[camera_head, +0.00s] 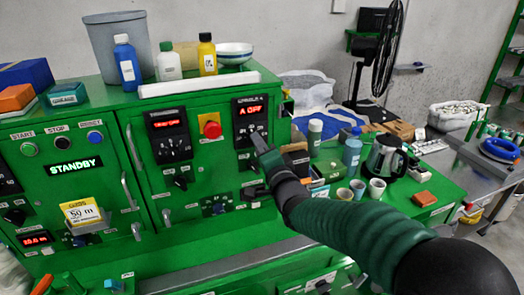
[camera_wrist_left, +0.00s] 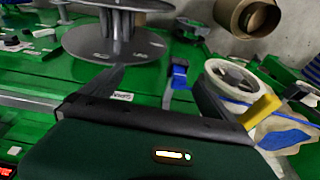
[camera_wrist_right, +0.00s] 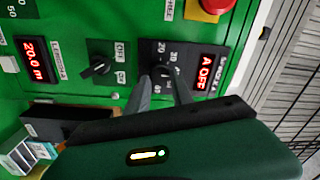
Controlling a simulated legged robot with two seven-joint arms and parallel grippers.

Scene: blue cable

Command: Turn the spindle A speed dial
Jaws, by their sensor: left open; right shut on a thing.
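The spindle A speed dial is a dark knob (camera_wrist_right: 162,76) on a black panel with a printed scale, beside a red display (camera_wrist_right: 200,72) reading "A OFF". The display also shows in the head view (camera_head: 249,110). My right gripper (camera_wrist_right: 163,82) is shut on the knob, one finger on each side of it. In the head view, my right gripper (camera_head: 257,139) reaches the panel from the lower right and hides most of the knob. My left gripper (camera_wrist_left: 145,84) is open and empty in the left wrist view, near a grey reel (camera_wrist_left: 113,43); it is not in the head view.
A red emergency button (camera_head: 211,129) and another dial panel (camera_head: 169,135) sit left of the knob. A black switch (camera_wrist_right: 99,66) is close to the gripper. Cups and a kettle (camera_head: 385,157) stand on the green bench at right.

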